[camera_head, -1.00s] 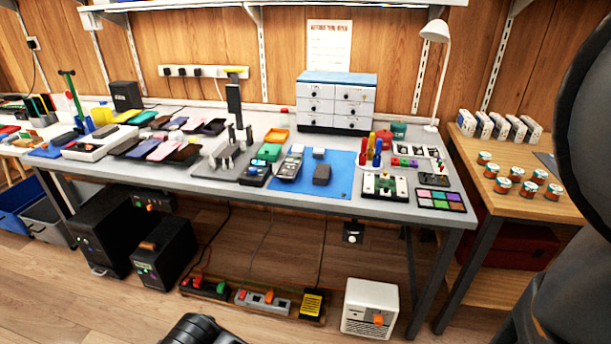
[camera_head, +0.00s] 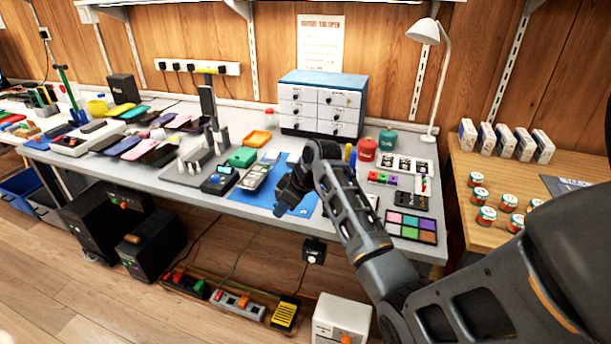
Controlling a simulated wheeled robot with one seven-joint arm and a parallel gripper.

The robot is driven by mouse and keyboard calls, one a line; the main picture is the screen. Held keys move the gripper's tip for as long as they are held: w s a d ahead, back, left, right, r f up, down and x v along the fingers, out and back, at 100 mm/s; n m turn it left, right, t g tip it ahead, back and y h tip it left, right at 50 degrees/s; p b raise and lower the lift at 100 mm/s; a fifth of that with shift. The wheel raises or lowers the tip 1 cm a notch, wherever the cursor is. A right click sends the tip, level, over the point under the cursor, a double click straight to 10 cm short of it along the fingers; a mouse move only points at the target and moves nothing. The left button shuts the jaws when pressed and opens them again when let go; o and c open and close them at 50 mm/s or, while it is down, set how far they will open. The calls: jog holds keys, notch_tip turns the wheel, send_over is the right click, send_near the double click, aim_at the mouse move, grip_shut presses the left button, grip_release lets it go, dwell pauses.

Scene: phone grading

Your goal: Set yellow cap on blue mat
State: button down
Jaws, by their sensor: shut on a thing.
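The blue mat (camera_head: 258,198) lies on the workbench near its front edge. My arm comes in from the right, and my dark gripper (camera_head: 284,200) is over the mat, pointing down. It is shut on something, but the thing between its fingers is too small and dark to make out. I cannot clearly identify the yellow cap. A small yellow upright item (camera_head: 348,152) shows just right of my wrist, partly hidden. My gripper and wrist cover part of the mat.
A grey device (camera_head: 253,176) and a green box (camera_head: 243,157) are at the mat's left. Red (camera_head: 366,149) and green (camera_head: 387,140) containers and a color palette (camera_head: 411,226) are to the right. A drawer cabinet (camera_head: 322,104) stands behind. Some mat near the front is bare.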

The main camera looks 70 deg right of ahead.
jog(key=s+d+r, duration=0.4)
jog(key=d+r, duration=0.1)
jog(key=d, duration=0.3)
jog(key=f+b, duration=0.1)
jog(key=f, duration=0.1)
jog(key=f+b, duration=0.4)
jog(key=shift+w+a+f, duration=0.15)
jog(key=shift+w+a, duration=0.1)
jog(key=shift+f+b, duration=0.3)
jog(key=shift+f, duration=0.4)
jog(key=shift+s+r+p, duration=0.1)
jog(key=shift+p, duration=0.5)
jog(key=shift+f+n, duration=0.3)
jog(key=shift+f, duration=0.15)
dwell(1.8)
jog(key=c, duration=0.6)
grip_release()
jog(key=shift+r+p, duration=0.75)
jog(key=shift+p, duration=0.2)
